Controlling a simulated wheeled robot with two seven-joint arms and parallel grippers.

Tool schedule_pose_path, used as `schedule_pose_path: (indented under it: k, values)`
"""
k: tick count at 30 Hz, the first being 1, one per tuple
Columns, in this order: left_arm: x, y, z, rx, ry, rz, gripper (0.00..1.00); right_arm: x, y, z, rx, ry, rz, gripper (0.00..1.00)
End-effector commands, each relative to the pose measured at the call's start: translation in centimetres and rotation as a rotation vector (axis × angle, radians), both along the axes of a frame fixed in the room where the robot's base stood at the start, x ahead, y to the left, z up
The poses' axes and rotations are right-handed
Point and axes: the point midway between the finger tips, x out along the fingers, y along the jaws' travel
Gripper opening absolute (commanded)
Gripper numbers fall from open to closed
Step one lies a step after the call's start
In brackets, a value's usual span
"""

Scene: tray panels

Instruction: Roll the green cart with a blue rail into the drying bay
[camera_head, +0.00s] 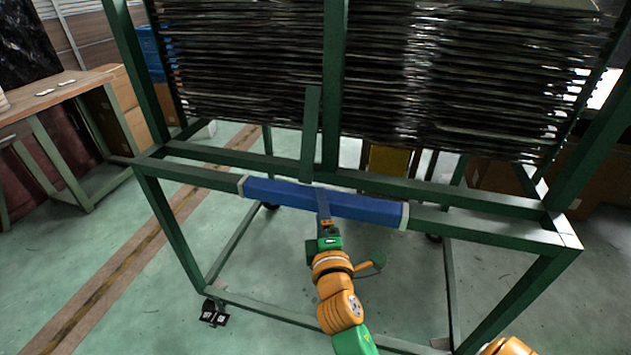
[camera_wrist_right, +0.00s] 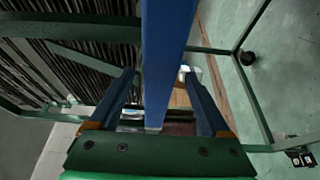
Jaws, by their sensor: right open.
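The green cart (camera_head: 200,176) is a tall metal frame standing in front of me, holding a thick stack of dark panels (camera_head: 400,75). Its blue rail (camera_head: 265,191) runs across the near side. My right gripper (camera_head: 323,205) is at the middle of the rail. In the right wrist view the rail (camera_wrist_right: 165,50) runs between the two spread fingers of my right gripper (camera_wrist_right: 158,75), with a gap visible on both sides. The fingers are open and not closed on it. My left gripper is not in view. I cannot make out the drying bay.
A wooden-topped bench (camera_head: 50,95) with green legs stands at the left. A brown-and-yellowish floor strip (camera_head: 115,275) runs along the cart's left side. A caster (camera_head: 214,312) shows at the cart's near left foot. Cardboard boxes stand behind. The floor at the lower left is clear.

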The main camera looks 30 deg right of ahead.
Motion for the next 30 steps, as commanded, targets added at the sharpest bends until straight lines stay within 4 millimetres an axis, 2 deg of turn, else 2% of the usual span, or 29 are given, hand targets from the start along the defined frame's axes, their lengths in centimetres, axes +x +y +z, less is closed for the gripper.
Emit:
schedule_pose_path:
  k: [9,13,19,28,30]
  values:
    - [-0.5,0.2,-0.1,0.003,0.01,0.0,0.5,5.2,-2.6,0.0,0.0,-0.001,0.001,0.81]
    - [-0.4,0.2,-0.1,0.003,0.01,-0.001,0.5,6.0,-3.0,0.0,0.001,0.0,0.001,0.81]
    - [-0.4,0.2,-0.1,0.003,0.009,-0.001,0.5,6.0,-3.1,0.0,0.002,0.0,0.001,0.81]
    - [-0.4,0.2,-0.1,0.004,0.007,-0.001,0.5,6.0,-3.0,-0.1,0.003,0.001,0.001,0.0]
    - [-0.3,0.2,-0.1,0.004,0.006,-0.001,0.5,6.0,-3.0,-0.1,0.003,0.001,0.001,0.0]
